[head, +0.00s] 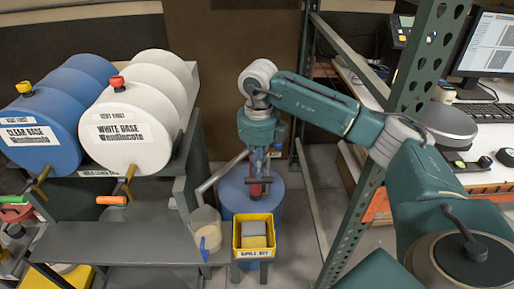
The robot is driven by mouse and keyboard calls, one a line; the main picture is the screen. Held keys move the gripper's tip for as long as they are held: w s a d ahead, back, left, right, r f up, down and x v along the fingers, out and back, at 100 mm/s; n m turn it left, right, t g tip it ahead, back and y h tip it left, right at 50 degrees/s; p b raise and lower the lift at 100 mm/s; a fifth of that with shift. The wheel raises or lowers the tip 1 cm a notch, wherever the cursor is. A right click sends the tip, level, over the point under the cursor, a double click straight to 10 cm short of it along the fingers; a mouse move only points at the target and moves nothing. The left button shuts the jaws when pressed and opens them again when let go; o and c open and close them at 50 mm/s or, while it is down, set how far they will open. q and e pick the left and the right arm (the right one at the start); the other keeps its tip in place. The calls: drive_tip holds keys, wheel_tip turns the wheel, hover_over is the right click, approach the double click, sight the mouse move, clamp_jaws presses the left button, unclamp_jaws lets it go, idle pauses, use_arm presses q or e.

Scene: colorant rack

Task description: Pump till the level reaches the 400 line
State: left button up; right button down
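A blue drum (278,202) stands on the floor behind the yellow bin. My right gripper (258,182) points straight down above the drum, at a small red part (256,191) that looks like the pump's handle. The fingers are small and overlap the red part, so I cannot tell whether they are closed on it. A pale tube (220,172) slants from the drum area toward the left. A whitish translucent container (205,218) stands at the right end of the grey shelf. Its lines and liquid level are too small to read. My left gripper is out of view.
A blue drum labelled clear base (45,120) and a white drum labelled white base (135,115) lie on the rack at left. A yellow spill kit bin (253,253) stands in front. A green perforated post (385,145) rises near my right arm.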

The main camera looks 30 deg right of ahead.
wheel_tip(320, 180, up, 6)
drive_tip(key=p, duration=0.3)
drive_tip(key=shift+r+p, duration=0.15)
drive_tip(key=shift+p, duration=0.2)
drive_tip(key=shift+f+b, duration=5.2)
drive_tip(key=shift+f, duration=2.35)
wheel_tip(320, 180, up, 15)
drive_tip(key=p, duration=1)
drive_tip(key=shift+r+p, duration=2.15)
drive_tip(key=shift+r, duration=0.8)
